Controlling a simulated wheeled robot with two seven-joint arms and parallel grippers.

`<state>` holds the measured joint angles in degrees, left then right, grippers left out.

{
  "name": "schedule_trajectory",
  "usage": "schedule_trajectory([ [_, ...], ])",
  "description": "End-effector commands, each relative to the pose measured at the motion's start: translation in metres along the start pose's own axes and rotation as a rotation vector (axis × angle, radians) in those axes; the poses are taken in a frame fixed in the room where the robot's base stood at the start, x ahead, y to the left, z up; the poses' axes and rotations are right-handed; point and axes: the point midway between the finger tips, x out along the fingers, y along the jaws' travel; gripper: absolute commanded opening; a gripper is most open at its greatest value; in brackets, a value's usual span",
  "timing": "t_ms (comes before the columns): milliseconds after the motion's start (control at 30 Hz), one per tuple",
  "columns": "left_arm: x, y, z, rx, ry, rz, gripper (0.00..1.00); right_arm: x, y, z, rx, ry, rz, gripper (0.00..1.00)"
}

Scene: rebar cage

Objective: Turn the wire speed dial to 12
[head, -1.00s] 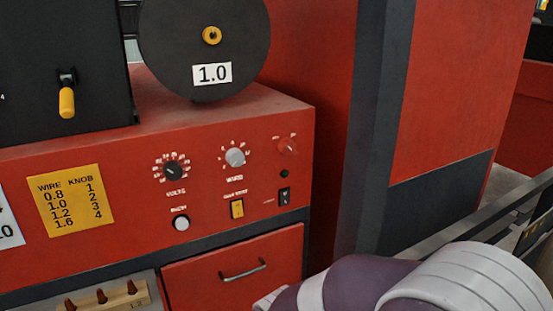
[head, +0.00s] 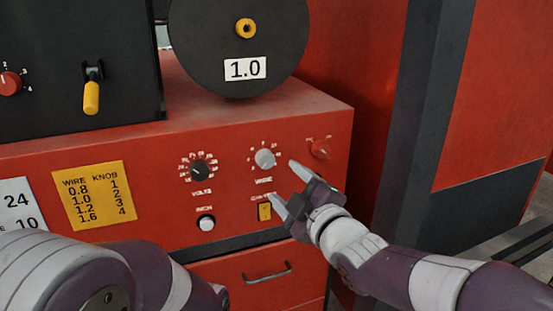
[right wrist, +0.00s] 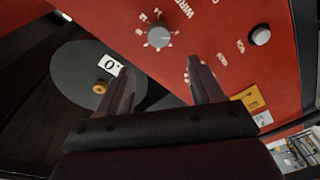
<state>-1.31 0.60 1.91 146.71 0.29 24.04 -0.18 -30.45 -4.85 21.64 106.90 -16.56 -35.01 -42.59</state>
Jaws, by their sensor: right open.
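The wire speed dial is a grey knob (head: 265,158) with a ring of white marks, labelled WIRE, on the red front panel. It also shows in the right wrist view (right wrist: 159,36), beyond the fingertips. Its pointer is too small to read. My right gripper (head: 284,181) is open and empty, just right of and below the knob in the head view. In the right wrist view its two fingers (right wrist: 160,68) are apart, with the knob ahead between their lines. No contact with the knob shows. My left arm shows at lower left, but its gripper is out of view.
A black VOLTS knob (head: 200,170) is left of the grey one, and a small red knob (head: 321,149) is right. A white button (head: 206,223) and yellow switch (head: 265,211) sit below. A yellow wire chart (head: 95,195) and a black spool (head: 238,75) are nearby.

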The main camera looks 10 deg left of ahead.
Motion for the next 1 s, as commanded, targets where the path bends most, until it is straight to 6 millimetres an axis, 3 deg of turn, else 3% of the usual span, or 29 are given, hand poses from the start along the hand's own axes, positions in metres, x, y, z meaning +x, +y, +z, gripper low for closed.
schedule_trajectory([
  [33,-0.014,0.0,-0.002,0.0,0.0,0.0,0.43,0.014,0.005,-0.004,0.002,-0.002,-0.005,0.66],
  [100,-0.024,0.0,-0.003,0.0,0.001,0.0,0.43,0.033,0.005,-0.004,0.002,-0.002,-0.005,0.66],
  [300,-0.043,0.0,-0.005,0.0,0.001,0.0,0.43,0.075,0.003,-0.002,0.002,-0.003,-0.003,0.66],
  [500,-0.048,0.0,-0.006,0.0,0.0,0.0,0.43,0.091,0.0,0.0,0.003,-0.003,-0.002,0.66],
  [733,-0.047,0.0,-0.006,0.0,0.0,0.0,0.43,0.092,-0.001,0.001,0.003,-0.003,-0.002,0.66],
  [767,-0.047,0.0,-0.006,0.0,0.0,0.0,0.43,0.092,-0.001,0.001,0.003,-0.003,-0.002,0.63],
  [900,-0.047,0.0,-0.006,0.0,0.0,0.0,0.43,0.092,0.0,0.001,0.004,-0.003,-0.002,0.17],
  [933,-0.047,0.0,-0.006,0.0,0.0,0.0,0.43,0.092,-0.001,0.001,0.003,-0.003,-0.002,0.1],
  [1000,-0.047,0.0,-0.006,0.0,0.0,0.0,0.43,0.091,-0.001,0.001,0.004,-0.003,-0.002,0.1],
])
